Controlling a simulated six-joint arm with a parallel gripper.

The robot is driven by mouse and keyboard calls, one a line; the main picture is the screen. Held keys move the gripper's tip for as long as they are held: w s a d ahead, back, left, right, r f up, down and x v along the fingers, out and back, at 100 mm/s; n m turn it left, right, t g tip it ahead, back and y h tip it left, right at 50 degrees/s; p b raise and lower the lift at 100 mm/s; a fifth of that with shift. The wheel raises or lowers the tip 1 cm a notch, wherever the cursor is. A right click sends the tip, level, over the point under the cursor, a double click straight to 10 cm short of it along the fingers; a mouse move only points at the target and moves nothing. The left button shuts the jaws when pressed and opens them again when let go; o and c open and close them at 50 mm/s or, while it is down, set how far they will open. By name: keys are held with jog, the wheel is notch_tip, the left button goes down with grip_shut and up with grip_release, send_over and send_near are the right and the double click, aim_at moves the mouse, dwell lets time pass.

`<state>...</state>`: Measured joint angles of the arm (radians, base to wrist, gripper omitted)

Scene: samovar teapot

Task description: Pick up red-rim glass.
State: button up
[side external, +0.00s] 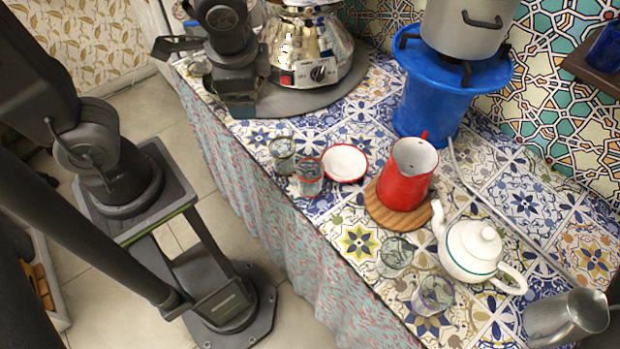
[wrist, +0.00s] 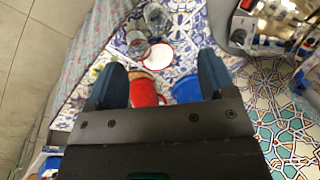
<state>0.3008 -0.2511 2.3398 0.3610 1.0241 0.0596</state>
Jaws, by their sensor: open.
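The red-rim glass (side external: 309,178) is clear and stands upright near the table's front edge, left of a red-rimmed white bowl (side external: 344,163). In the wrist view, the glass nearer the red pitcher appears to be this one (wrist: 137,45); its rim colour is hard to make out there. My gripper (side external: 240,108) is at the table's far-left end by the samovar, apart from the glass. In the wrist view my gripper (wrist: 162,72) has its two fingers spread, with nothing held. The glass lies beyond the fingertips.
A green-rim glass (side external: 283,155) stands close behind the red-rim glass. A red pitcher (side external: 405,178) stands on a wooden board (side external: 378,212). A samovar (side external: 310,50) is beside my gripper. A white teapot (side external: 474,250), clear glasses (side external: 395,257) and a metal jug (side external: 560,318) stand to the right.

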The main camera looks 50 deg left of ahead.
aim_at(309, 181)
jog(key=w+d+f+m+t+y, duration=0.1)
jog(key=d+f+m+t+y, duration=0.1)
jog(key=f+m, duration=0.5)
jog(key=w+d+f+m+t+y, duration=0.1)
jog(key=d+f+m+t+y, duration=0.1)
jog(key=d+f+m+t, duration=0.2)
jog(key=w+d+f+m+t+y, duration=0.2)
jog(key=d+f+m, duration=0.3)
jog(key=f+m, duration=0.4)
jog(key=shift+d+f+m+t+y, duration=0.1)
jog(key=shift+f+m+t+y, duration=0.4)
jog(key=shift+f, duration=0.45)
jog(key=x, duration=0.7)
jog(key=shift+f, duration=0.1)
jog(key=c, duration=0.7)
